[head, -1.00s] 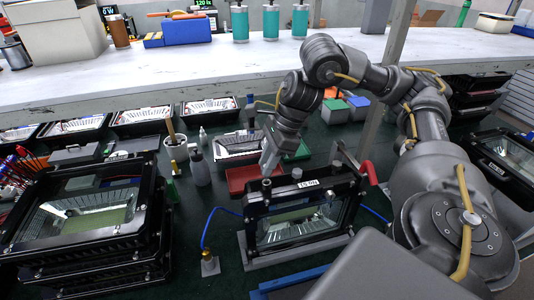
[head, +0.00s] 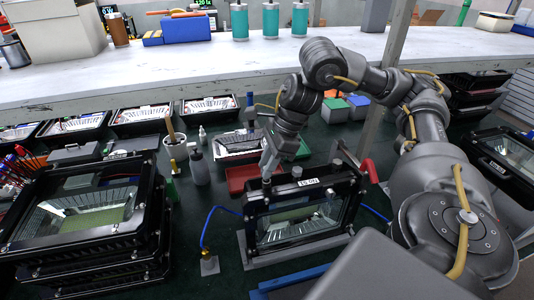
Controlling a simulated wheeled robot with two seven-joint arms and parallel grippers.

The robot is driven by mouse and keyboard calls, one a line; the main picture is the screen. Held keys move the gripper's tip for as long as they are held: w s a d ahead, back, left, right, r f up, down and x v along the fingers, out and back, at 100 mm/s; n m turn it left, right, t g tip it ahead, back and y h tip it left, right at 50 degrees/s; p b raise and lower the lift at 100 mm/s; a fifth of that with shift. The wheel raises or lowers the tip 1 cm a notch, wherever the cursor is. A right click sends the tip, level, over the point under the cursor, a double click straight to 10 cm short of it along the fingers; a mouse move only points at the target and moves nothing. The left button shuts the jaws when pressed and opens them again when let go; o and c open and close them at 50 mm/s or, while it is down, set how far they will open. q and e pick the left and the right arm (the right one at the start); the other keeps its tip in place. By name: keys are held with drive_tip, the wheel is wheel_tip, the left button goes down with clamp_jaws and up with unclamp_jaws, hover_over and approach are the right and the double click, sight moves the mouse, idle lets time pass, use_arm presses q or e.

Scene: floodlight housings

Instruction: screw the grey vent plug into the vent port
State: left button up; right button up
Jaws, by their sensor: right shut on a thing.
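The floodlight housing (head: 297,221) stands upright in a grey stand on the green bench mat, its glass window facing me. My right gripper (head: 267,176) points down at the left part of the housing's top edge and is shut. The grey vent plug is too small and covered to make out clearly between the fingers. The vent port is hidden at the fingertips, so I cannot tell how far the plug sits in it. A short dark fitting (head: 297,172) stands on the top edge further right. My left gripper is not in view.
A stack of housings (head: 88,222) stands at left. A red tray (head: 240,178) lies behind the housing, with bottles (head: 198,166) left of it. A blue hose (head: 212,225) runs beside the housing's left side. A red-handled clamp (head: 369,170) is at its right.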

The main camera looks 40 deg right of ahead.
drive_tip(key=shift+f+b, duration=0.55)
drive_tip(key=shift+f, duration=0.25)
drive_tip(key=o, duration=1.1)
drive_tip(key=shift+c, duration=0.2)
drive_tip(key=p+v, duration=0.6)
drive_tip(key=v, duration=0.4)
drive_tip(key=shift+d+r, duration=0.15)
drive_tip(key=shift+r, duration=0.25)
